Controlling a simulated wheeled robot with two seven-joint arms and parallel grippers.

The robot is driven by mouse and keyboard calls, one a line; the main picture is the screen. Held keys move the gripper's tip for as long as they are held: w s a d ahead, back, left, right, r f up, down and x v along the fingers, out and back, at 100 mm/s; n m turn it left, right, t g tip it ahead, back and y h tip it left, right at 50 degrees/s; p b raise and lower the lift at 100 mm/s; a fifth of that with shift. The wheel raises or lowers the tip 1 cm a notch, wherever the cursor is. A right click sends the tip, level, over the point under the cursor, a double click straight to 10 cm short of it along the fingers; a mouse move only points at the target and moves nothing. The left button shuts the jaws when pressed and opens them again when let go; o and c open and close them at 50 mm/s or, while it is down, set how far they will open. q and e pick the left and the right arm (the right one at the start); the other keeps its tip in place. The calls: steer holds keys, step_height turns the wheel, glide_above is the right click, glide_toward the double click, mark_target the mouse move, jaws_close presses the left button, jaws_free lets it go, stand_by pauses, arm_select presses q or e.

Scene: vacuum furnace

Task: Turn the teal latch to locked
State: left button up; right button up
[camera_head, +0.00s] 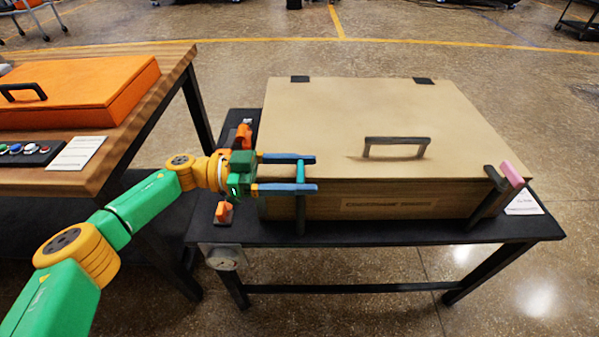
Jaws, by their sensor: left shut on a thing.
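The teal latch (300,173) is at the front left of the tan furnace box (370,110), with a dark post below it running down the box's front. My left gripper (314,174) comes in from the left, its two blue fingers lying on the far and near sides of the latch. It is shut on the latch, and the fingers partly cover its ends. The lid of the box looks closed, with a dark handle (396,144) on top. My right gripper is not in view.
A pink-ended latch (511,174) stands at the box's front right corner. Orange blocks (224,212) sit on the dark table (400,232) near my left gripper. A wooden table (128,150) at left carries an orange case (85,88). Floor in front is clear.

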arm_select(q)
steer(key=o, duration=1.3)
steer(key=shift+d, duration=0.1)
steer(key=a+b, duration=0.1)
steer(key=a, duration=0.6)
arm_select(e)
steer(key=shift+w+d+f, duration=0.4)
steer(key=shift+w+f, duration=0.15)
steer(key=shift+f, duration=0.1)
